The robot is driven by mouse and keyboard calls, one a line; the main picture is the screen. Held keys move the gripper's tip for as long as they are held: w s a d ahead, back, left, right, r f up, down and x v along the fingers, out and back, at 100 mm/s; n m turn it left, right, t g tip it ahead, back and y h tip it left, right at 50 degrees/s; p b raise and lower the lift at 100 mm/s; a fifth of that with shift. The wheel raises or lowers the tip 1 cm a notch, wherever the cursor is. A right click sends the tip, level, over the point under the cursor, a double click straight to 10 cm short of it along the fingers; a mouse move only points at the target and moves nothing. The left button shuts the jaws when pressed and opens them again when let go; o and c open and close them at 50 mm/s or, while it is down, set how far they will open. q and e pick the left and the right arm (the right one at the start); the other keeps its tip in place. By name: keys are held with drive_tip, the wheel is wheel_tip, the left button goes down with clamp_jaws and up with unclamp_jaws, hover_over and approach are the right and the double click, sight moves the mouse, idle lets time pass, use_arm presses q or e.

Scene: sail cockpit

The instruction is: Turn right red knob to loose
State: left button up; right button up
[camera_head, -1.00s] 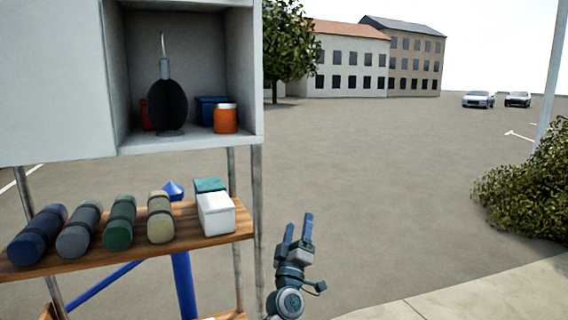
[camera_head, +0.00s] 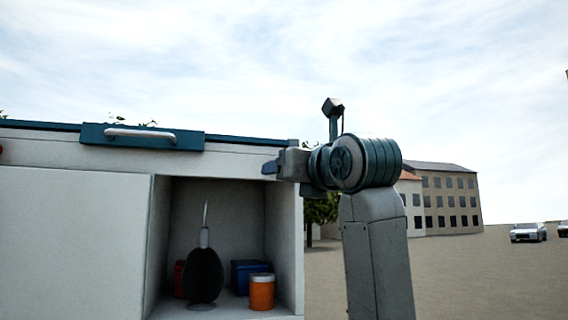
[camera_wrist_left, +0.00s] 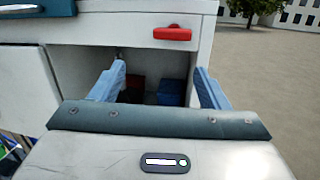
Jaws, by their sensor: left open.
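The right red knob (camera_wrist_left: 172,33) is a flat red handle on the white upper front of the cabinet in the left wrist view, lying roughly horizontal. My left gripper (camera_wrist_left: 160,82) is open and empty, its two blue fingers spread below the knob in that picture and apart from it. In the head view, one arm rises right of centre, and its gripper (camera_head: 272,167) is at the cabinet's upper right corner. The right knob is not visible there, probably hidden by the gripper. A bit of another red knob (camera_head: 2,151) shows at the left edge.
The cabinet has a blue lid panel with a pale handle (camera_head: 140,133). Its open compartment holds a dark oval object (camera_head: 205,275), an orange jar (camera_head: 262,291), a blue box (camera_head: 245,270) and something red. Open paved ground lies right of the cabinet.

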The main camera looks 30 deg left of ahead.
use_arm(q)
drive_tip(key=s+d+r+m+t+h, duration=0.1)
drive_tip(key=s+d+r+t+h, duration=0.1)
drive_tip(key=s+d+r+h, duration=0.15)
drive_tip(key=p+x, duration=0.6)
drive_tip(key=x, duration=0.6)
drive_tip(key=shift+w+r, duration=0.15)
drive_tip(key=shift+w, duration=0.05)
drive_tip(key=shift+d+y, duration=0.15)
drive_tip(key=shift+y, duration=0.2)
drive_tip(key=c, duration=1)
